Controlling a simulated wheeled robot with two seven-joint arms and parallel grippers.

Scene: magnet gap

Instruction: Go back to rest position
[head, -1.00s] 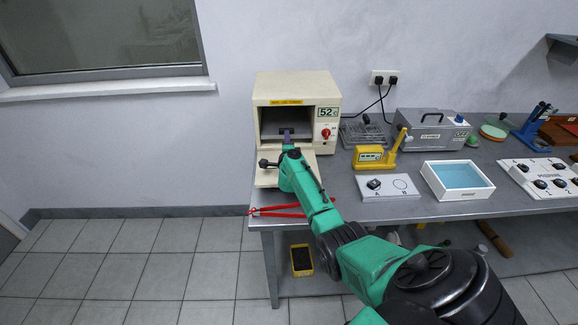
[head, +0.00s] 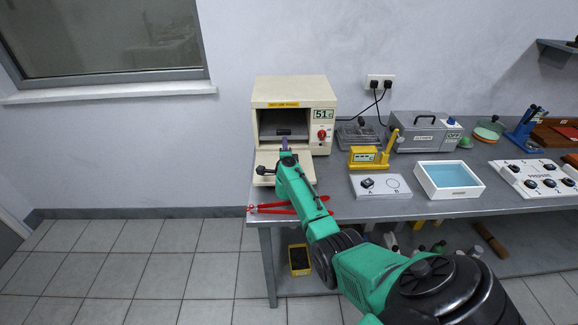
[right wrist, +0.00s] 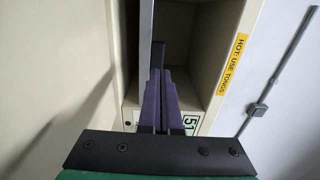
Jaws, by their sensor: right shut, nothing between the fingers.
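My right gripper (head: 285,145) is in front of the open mouth of a cream oven (head: 295,89), over its lowered door (head: 266,160). Its purple fingers also show in the right wrist view (right wrist: 162,100), shut together with nothing between them. The oven's display reads 51. A dark object (head: 283,131) lies inside the chamber, too small to make out. My right arm reaches in from the lower right and hides part of the door and bench. My left gripper is not in view.
The grey bench (head: 340,209) carries red tongs (head: 275,207) at its left front edge. Right of my arm are a white panel marked A and B (head: 381,194), a yellow meter (head: 363,155), a blue-filled tray (head: 448,193), a grey cleaner box (head: 425,135) and a switch panel (head: 540,188).

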